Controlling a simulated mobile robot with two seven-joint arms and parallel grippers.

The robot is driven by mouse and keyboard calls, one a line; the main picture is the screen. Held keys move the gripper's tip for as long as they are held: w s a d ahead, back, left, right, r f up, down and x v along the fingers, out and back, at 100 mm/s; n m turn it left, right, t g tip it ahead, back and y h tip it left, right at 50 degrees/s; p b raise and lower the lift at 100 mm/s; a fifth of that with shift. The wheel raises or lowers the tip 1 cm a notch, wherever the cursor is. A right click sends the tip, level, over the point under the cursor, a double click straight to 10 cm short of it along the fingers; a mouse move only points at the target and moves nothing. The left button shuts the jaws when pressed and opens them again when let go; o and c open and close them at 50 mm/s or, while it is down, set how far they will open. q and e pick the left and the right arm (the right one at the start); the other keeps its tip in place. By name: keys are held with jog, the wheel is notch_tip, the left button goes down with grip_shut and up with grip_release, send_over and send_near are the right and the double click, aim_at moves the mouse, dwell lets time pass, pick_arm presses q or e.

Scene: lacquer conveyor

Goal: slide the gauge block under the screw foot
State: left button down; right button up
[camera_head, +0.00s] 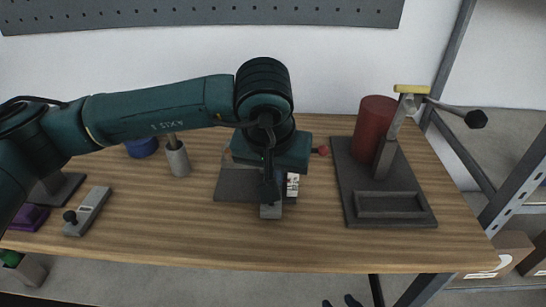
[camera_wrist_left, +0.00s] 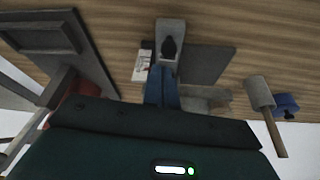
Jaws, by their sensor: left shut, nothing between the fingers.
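My left gripper (camera_wrist_left: 160,72) is shut and empty in the left wrist view, pointing down at a grey block (camera_wrist_left: 170,28) with a dark knob. I cannot tell whether the fingertips touch it. In the head view my wrist hides most of this block (camera_head: 270,212). A white block with red and dark markings (camera_wrist_left: 142,66) stands beside it, and also shows in the head view (camera_head: 293,184). A dark plate (camera_head: 238,184) lies under my wrist. I cannot tell which part is the screw foot. My right gripper (camera_head: 342,302) shows two separated fingertips at the bottom edge.
At the right stands a dark base (camera_head: 352,195) with a lever clamp (camera_head: 404,115) and a red cylinder (camera_head: 375,125). Another knobbed grey block (camera_head: 92,208) lies at the left, near a grey cylinder (camera_head: 177,160) and a blue object (camera_head: 142,147). The front centre-left is clear.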

pick_arm(q)
jog(key=shift+x, duration=1.7)
